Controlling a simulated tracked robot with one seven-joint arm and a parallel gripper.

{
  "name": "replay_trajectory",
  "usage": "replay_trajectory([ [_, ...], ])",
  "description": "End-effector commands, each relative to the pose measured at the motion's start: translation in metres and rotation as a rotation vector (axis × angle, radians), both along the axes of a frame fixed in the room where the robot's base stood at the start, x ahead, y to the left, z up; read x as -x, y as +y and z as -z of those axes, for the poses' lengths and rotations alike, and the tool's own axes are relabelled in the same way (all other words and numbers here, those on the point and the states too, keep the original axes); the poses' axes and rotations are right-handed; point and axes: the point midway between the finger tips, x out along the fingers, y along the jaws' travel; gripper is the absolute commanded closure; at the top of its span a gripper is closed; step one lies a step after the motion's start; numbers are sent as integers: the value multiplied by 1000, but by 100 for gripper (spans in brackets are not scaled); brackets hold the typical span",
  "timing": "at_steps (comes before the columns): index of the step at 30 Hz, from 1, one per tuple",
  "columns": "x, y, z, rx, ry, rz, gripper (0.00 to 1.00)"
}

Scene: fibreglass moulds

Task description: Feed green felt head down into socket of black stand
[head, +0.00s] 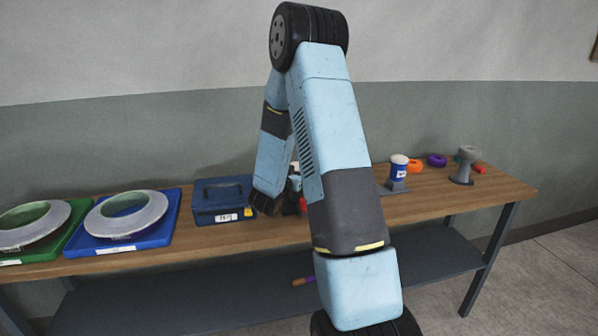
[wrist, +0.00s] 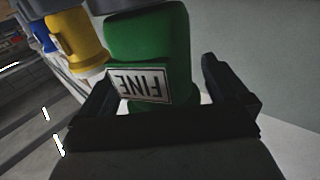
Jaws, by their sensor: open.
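The green felt (wrist: 148,35) fills the middle of the wrist view, with a white label reading FINE upside down in the picture. My gripper (wrist: 158,70) is open, with one dark finger on each side of the green felt. A gap shows on the right; I cannot tell whether the left finger touches. In the head view my gripper and the green felt are hidden behind my arm. I cannot surely pick out the black stand or its socket; a dark holder beneath a blue and white cylinder (head: 398,172) shows right of my arm.
On the wooden bench (head: 230,237) stand a blue toolbox (head: 222,198), a blue tray (head: 165,237) and a green tray (head: 75,240) with rings. A grey stand (head: 463,168) is at the right. Yellow (wrist: 77,42) and blue (wrist: 42,33) pieces stand beside the green felt.

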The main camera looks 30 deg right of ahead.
Motion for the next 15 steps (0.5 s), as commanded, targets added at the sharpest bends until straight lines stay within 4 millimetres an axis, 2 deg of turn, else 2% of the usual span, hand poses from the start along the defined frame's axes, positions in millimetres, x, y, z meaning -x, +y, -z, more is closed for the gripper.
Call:
replay_trajectory([
  [5,12,20,0,1,1,-4,0],
  [15,47,75,0,0,2,-5,0],
])
